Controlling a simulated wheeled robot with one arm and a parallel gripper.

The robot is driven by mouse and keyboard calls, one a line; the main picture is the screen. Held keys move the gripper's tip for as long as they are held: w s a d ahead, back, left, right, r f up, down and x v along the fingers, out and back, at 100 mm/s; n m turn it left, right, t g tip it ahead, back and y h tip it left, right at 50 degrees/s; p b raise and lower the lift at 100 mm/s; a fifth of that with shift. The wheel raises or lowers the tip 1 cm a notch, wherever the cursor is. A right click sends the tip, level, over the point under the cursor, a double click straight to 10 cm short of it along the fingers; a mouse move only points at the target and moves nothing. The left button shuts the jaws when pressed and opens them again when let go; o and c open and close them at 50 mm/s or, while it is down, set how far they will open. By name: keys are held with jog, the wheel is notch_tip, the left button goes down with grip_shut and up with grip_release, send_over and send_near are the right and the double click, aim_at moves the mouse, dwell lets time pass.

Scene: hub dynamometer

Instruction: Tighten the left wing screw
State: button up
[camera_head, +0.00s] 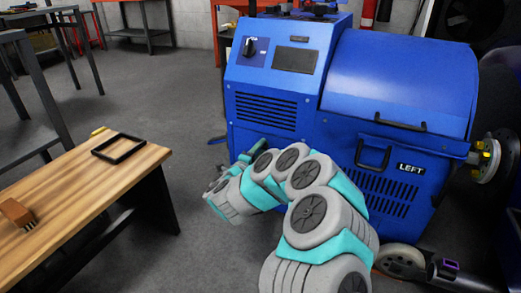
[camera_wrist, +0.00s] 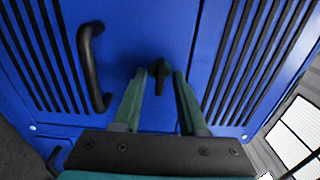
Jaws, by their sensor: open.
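In the wrist view, a small dark wing screw (camera_wrist: 160,76) stands on the blue panel (camera_wrist: 140,30), with its lower wing pointing down in the picture. My gripper (camera_wrist: 160,82) is open, with one green finger on each side of the screw. The screw's head sits between the fingertips; I cannot tell whether either finger touches it. In the head view, my arm reaches to the front of the blue dynamometer (camera_head: 275,75), which has a LEFT label on its right door. I cannot make out the wing screw there.
A black bar handle (camera_wrist: 92,65) sticks out left of my fingers, between slotted vents. In the head view, a wooden bench (camera_head: 90,180) with a black frame (camera_head: 118,148) and a brown block (camera_head: 17,213) stands at left. Grey floor between bench and machine is clear.

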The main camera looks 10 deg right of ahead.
jog(key=v, duration=0.7)
jog(key=shift+s+a+p, duration=0.2)
jog(key=shift+s+p, duration=0.05)
jog(key=shift+p, duration=0.2)
